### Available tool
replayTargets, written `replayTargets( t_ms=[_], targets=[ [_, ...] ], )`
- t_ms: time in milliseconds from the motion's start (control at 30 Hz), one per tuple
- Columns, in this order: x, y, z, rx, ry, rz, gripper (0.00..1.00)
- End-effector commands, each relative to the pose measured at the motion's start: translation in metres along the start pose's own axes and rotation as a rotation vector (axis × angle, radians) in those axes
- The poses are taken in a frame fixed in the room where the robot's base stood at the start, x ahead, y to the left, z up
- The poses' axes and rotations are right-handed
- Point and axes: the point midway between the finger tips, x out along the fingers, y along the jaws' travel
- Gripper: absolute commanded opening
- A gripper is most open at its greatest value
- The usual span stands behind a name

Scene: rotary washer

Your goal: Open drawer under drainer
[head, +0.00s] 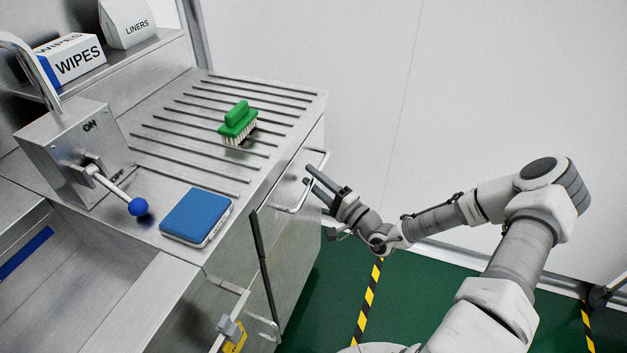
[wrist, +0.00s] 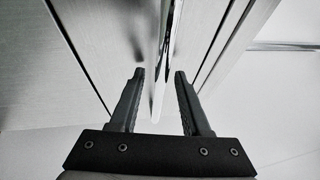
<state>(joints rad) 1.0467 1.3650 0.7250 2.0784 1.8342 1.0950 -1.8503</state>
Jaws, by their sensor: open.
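The ridged drainer (head: 190,118) is the metal worktop. The drawer front (head: 278,195) is the metal panel below its front edge, and it looks shut. Its long bar handle (head: 322,158) stands out from the panel. My gripper (head: 309,176) is at the handle, with its jaws open. In the wrist view my gripper (wrist: 159,76) has one finger on each side of the handle bar (wrist: 158,100), with gaps on both sides.
A green brush (head: 238,120) and a blue sponge (head: 196,214) lie on the worktop. A blue-knobbed lever (head: 138,206) is at left. A wipes box (head: 72,60) and liners pack (head: 128,22) stand on the shelf. Another handle (head: 262,326) is lower down. Green floor (head: 420,290) is open at right.

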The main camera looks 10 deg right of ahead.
Motion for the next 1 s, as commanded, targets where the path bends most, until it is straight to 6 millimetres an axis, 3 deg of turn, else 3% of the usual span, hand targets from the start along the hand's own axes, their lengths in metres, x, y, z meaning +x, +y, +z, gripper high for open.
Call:
replayTargets(
  t_ms=[167,433,1000],
  targets=[
    [0.0,-0.0001,0.0001,0.0,0.0,0.0,0.47],
    [-0.0002,-0.0001,0.0002,0.0,-0.001,0.0,0.0],
    [-0.0003,-0.0001,0.0004,0.0,-0.001,-0.001,0.0]
  ],
)
